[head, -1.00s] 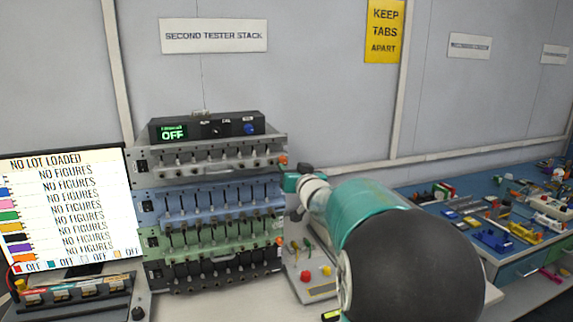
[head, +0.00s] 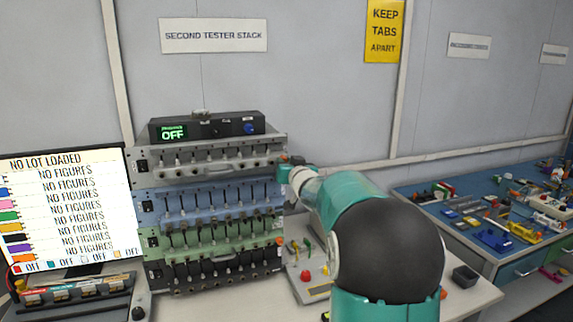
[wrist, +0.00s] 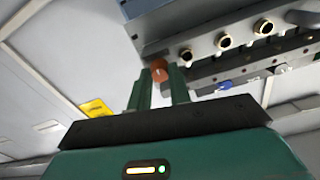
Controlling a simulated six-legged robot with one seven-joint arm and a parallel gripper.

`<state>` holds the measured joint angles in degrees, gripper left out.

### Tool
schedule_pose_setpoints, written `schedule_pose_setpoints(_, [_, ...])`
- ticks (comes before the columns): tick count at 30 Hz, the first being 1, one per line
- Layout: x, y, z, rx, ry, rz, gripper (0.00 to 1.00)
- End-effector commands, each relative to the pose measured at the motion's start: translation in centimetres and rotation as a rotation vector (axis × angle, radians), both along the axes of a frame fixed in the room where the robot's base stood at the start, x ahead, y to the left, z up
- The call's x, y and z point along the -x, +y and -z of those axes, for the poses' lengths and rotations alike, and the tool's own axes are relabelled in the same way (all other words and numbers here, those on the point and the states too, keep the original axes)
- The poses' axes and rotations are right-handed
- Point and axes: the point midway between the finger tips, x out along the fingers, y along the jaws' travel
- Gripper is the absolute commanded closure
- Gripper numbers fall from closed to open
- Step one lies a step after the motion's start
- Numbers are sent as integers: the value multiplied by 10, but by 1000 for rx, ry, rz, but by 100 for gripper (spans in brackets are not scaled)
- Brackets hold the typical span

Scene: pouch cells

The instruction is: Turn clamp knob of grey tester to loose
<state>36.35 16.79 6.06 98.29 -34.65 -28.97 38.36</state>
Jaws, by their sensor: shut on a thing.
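The grey tester (head: 215,177) is the top unit of the rack stack in the head view. Its orange clamp knob (wrist: 159,68) sits at the right end of its front and shows between my fingers in the wrist view. My gripper (wrist: 160,82) is shut on the knob, one finger on each side. In the head view my gripper (head: 285,172) is at the tester's right edge, and a bit of orange shows above it. The row of clamps along the tester's front also appears in the wrist view. The knob's turned position cannot be told.
Below are a blue tester (head: 190,217), a green tester (head: 190,240) and a dark one. A black box (head: 210,128) reading OFF sits on top. A screen (head: 70,200) stands at left. A control box with red and yellow buttons (head: 310,288) is below my arm.

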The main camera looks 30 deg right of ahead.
Motion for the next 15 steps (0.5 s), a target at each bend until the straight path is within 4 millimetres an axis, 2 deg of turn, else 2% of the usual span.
schedule_pose_setpoints(8, [0,1,0,39,10,-1,100])
schedule_pose_setpoints(15, [0,1,0,163,42,-1,100])
